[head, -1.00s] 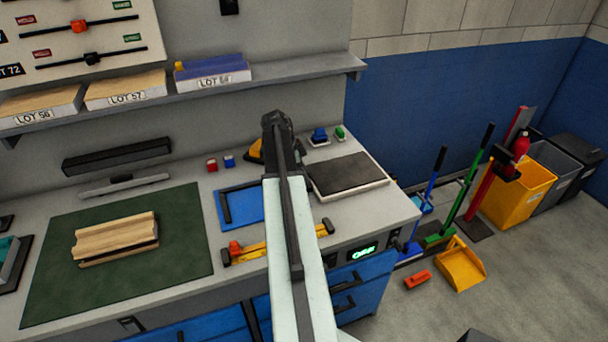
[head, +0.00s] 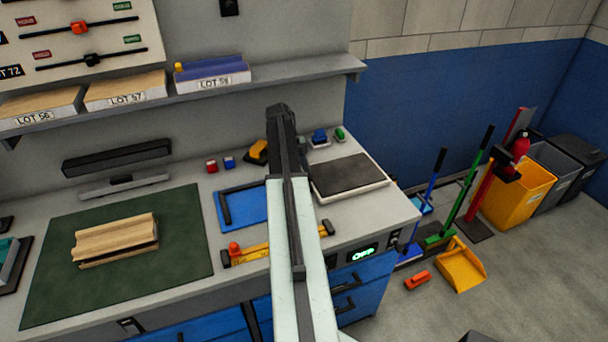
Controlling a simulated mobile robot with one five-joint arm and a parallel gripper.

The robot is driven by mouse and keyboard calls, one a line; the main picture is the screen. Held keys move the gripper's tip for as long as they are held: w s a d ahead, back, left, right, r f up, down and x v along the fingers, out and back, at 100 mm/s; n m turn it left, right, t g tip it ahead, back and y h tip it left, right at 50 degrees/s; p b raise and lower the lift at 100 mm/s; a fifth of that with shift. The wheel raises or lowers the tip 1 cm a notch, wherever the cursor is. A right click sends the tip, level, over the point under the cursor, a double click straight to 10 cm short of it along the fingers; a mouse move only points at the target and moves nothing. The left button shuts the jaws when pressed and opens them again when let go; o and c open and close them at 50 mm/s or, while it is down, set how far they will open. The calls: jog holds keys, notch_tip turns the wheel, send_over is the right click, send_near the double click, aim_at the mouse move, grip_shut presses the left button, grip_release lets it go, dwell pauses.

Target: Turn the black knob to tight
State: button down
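A black knob (head: 92,59) sits on the lower dark slot of the pale board (head: 120,12) at the upper left of the head view. A red label (head: 42,54) stands at the slot's left and a green label (head: 132,38) at its right; their words are too small to read. My gripper (head: 280,112) is at the far end of my arm, over the back of the bench, well to the right of the board and apart from the knob. I see it from behind, so its fingers are hidden.
An orange-red knob (head: 79,27) is on the slot above. The shelf (head: 300,79) carries lot-marked panels below the board. A yellow clamp (head: 250,252) and blue tray (head: 258,202) lie near my arm.

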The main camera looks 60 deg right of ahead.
jog(key=shift+s, duration=0.15)
jog(key=c, duration=0.9)
grip_release()
jog(key=p+v, duration=0.7)
jog(key=v, duration=0.1)
jog(key=shift+f, duration=0.1)
